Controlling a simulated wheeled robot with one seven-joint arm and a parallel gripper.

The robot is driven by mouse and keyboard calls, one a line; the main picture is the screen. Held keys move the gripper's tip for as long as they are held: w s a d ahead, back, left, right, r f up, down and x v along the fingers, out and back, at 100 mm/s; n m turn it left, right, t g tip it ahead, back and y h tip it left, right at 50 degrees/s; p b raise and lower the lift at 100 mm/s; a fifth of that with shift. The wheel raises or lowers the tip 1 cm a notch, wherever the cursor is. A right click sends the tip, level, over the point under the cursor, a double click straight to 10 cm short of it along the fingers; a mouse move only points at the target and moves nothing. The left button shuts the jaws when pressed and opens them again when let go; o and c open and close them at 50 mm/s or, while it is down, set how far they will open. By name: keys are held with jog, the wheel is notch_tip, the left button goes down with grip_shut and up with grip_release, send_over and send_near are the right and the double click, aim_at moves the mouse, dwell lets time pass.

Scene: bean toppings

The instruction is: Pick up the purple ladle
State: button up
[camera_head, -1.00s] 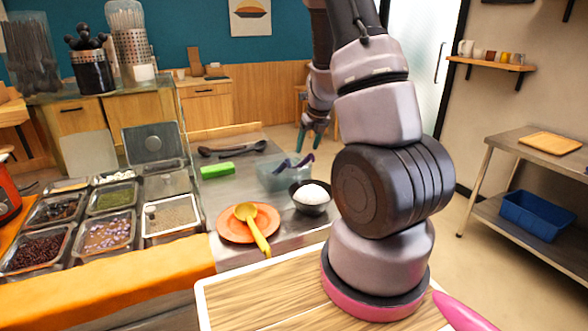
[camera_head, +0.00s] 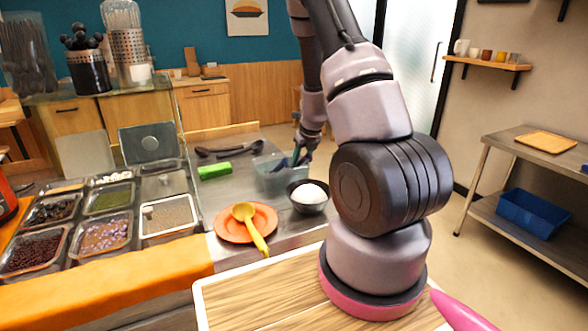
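The purple ladle (camera_head: 281,164) leans in a clear bluish container (camera_head: 266,182) on the steel counter. Only a small purple-blue part of it shows, and the rest is hidden by my gripper and the container. My gripper (camera_head: 299,158) is at the container's right rim, fingers pointing down, right beside the ladle's handle. The fingers overlap the ladle in this view, and I cannot tell whether they are open or shut on it.
A black bowl of white food (camera_head: 308,196) stands just in front of the container. An orange plate (camera_head: 226,231) with a yellow ladle (camera_head: 250,226) is nearer. A green block (camera_head: 214,171) and dark ladles (camera_head: 228,148) lie to the left. Topping trays (camera_head: 105,233) fill the counter's left.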

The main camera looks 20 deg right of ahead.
grip_shut()
jog(key=shift+r, duration=0.15)
